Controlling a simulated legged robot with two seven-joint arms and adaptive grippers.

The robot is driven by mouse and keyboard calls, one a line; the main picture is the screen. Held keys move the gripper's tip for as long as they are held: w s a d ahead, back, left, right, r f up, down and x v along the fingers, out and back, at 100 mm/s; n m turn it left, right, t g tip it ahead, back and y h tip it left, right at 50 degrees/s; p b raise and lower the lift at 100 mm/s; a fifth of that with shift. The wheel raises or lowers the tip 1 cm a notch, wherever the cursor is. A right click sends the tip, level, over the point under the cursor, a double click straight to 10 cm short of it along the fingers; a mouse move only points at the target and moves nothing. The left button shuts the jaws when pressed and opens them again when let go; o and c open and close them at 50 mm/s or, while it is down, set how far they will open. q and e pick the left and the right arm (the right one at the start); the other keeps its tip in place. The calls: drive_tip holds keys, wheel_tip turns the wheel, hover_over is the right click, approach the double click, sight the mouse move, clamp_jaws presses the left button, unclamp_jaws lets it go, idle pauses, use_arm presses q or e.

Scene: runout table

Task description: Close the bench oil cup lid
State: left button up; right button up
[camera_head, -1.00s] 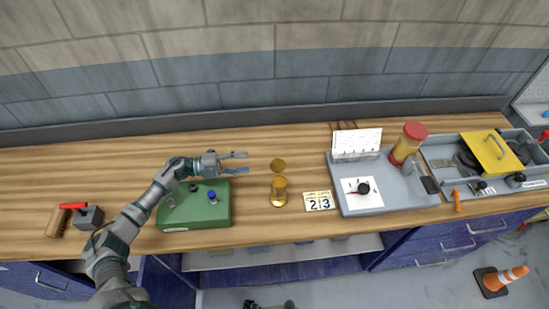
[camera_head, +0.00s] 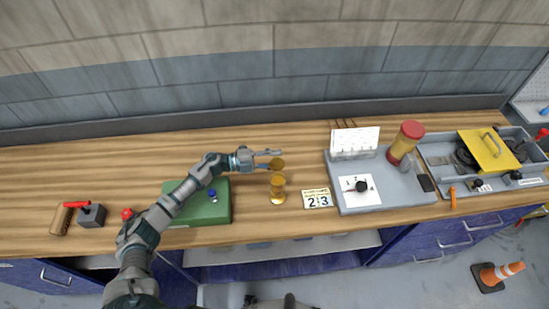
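The bench oil cup (camera_head: 278,192) is a small amber-gold cylinder standing upright near the middle of the wooden bench. Its round brass lid (camera_head: 277,163) stands open, tilted up at the cup's far side. My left gripper (camera_head: 273,159) reaches in from the left over the green box, its fingers spread apart. The fingertips are at the lid's left edge; I cannot tell whether they touch it. Nothing is seen held between them. My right gripper (camera_head: 270,303) seems to show only as a dark piece at the bottom edge, too cut off to read.
A green box (camera_head: 212,212) with a blue knob lies under my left forearm. A number card (camera_head: 317,199) lies right of the cup. A grey panel (camera_head: 400,197) with a dial and a red-capped jar (camera_head: 406,142) stands further right. The bench behind the lid is clear.

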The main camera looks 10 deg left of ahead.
sight(276, 162)
use_arm(q)
drive_tip(key=shift+d, duration=0.25)
clamp_jaws()
drive_tip(key=shift+s, duration=0.1)
drive_tip(key=shift+m, duration=0.3)
drive_tip(key=m+b, duration=0.1)
drive_tip(key=s+m+b, duration=0.1)
drive_tip(key=m, duration=0.1)
drive_tip(key=shift+d+r, duration=0.1)
drive_tip(key=shift+r, duration=0.2)
drive_tip(key=shift+s+d+r+m+b, duration=0.15)
drive_tip(key=shift+s+m+b, duration=0.25)
drive_tip(key=shift+m, duration=0.45)
drive_tip(key=shift+s+d+r+m+b, duration=0.1)
drive_tip(key=shift+s+r+m+b, duration=0.1)
drive_tip(key=shift+m+b, duration=0.55)
drive_tip(key=shift+o, duration=2.2)
unclamp_jaws()
drive_tip(key=shift+w+d, duration=0.1)
drive_tip(key=shift+w, duration=0.1)
